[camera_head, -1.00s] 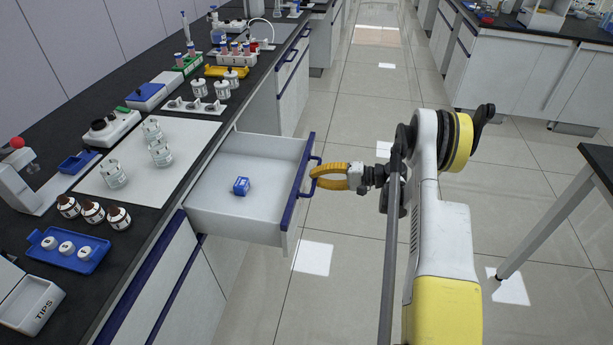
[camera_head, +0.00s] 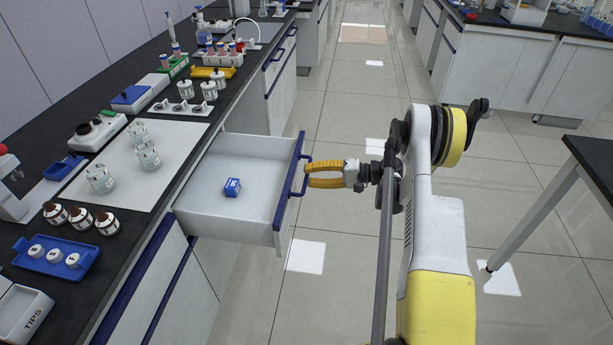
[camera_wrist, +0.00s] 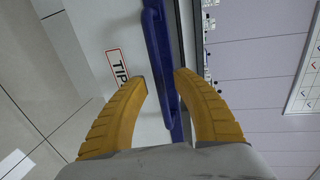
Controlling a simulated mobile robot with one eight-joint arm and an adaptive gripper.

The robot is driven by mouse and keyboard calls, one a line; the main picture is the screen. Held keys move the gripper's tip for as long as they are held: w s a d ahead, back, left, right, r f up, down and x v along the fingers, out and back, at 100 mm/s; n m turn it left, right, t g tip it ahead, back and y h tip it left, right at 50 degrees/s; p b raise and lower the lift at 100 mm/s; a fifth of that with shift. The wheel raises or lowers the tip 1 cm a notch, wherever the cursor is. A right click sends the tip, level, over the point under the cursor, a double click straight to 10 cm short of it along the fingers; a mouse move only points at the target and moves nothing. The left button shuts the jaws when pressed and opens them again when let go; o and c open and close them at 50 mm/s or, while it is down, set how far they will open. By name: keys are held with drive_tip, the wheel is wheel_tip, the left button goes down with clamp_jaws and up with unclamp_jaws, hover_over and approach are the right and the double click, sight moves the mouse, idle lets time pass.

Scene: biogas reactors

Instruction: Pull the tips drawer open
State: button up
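The tips drawer (camera_head: 250,222) is a white drawer with a blue-edged front, standing pulled out from the left bench. A small blue box (camera_head: 232,187) lies inside it. Its blue handle (camera_head: 293,184) is on the front face; the wrist view also shows the handle (camera_wrist: 158,45) beside a label reading "TIP", partly hidden by a finger.
The black bench top at left holds glass beakers (camera_head: 149,155), brown bottles (camera_head: 106,222), a blue tray (camera_head: 52,262) and a white box marked TIPS (camera_head: 20,318). The tiled floor (camera_head: 340,270) beyond the drawer front is clear. A table (camera_head: 590,160) stands at right.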

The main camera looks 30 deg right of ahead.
drive_tip(key=v, duration=1)
drive_tip(key=shift+d, duration=0.2)
drive_tip(key=shift+a, duration=0.1)
drive_tip(key=s+a+r+n+g+h, duration=0.1)
drive_tip(key=a+r+g+h, duration=0.4)
drive_tip(key=a+r, duration=1.2)
drive_tip(key=s+a+r+n+t+h, duration=0.1)
drive_tip(key=s+a+n+h, duration=0.2)
drive_tip(key=s, duration=0.8)
drive_tip(key=s+a+r+n+t+h, duration=0.2)
drive_tip(key=s+a+n+h, duration=0.1)
drive_tip(key=s, duration=0.8)
drive_tip(key=shift+a+r+h, duration=0.2)
drive_tip(key=shift+a+h, duration=0.6)
drive_tip(key=shift+a, duration=0.25)
